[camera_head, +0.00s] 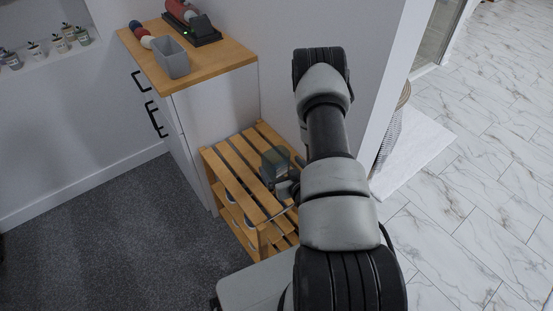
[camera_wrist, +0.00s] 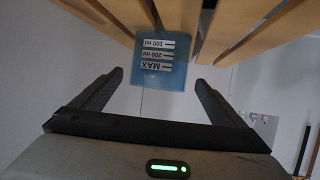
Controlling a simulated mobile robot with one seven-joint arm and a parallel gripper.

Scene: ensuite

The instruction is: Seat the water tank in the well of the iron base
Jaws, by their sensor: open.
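The water tank (camera_head: 275,160) is a translucent blue-grey box on the top slats of a wooden rack. In the wrist view the tank (camera_wrist: 160,75) shows upside down with its "MAX", "200 ml" and "100 ml" labels. My gripper (camera_wrist: 159,79) is open, one finger on each side of the tank, with gaps visible; whether the tank is fully between the fingertips I cannot tell. In the head view my gripper (camera_head: 290,186) is partly hidden by my arm. A dark base (camera_head: 206,35) with a red item on it, apparently the iron base, sits on the cabinet top; its well cannot be made out.
The slatted rack (camera_head: 225,160) stands against the white cabinet (camera_head: 215,110). A wall edge (camera_head: 388,90) rises right of my arm. Dark carpet (camera_head: 110,230) is clear at left.

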